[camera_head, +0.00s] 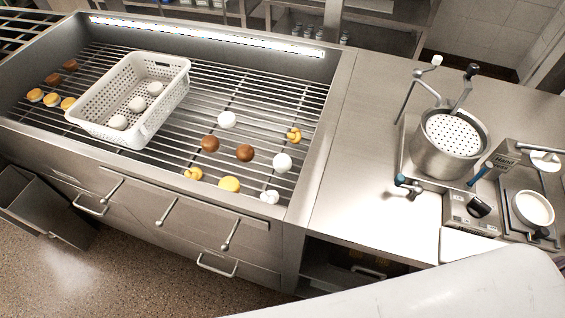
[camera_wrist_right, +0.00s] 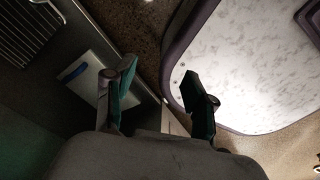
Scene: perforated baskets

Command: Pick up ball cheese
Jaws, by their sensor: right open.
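Round food pieces lie on the slatted metal rack (camera_head: 262,95) in the head view; I cannot tell for sure which is the ball cheese. Three white balls lie loose on the right half: one upper (camera_head: 226,119), one at right (camera_head: 282,162), one near the front edge (camera_head: 269,197). Three whitish pieces (camera_head: 136,104) sit in a row inside the white perforated basket (camera_head: 86,104). My right gripper (camera_wrist_right: 160,75) shows only in the right wrist view. Its fingers are apart with nothing between them, away from the food. My left gripper is not in view.
Brown balls (camera_head: 244,152) and yellow pieces (camera_head: 229,184) lie near the loose white balls; more lie left of the basket. A raised metal rim surrounds the rack. A perforated pot (camera_head: 447,150) and appliances crowd the right counter, whose left part (camera_head: 355,190) is clear.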

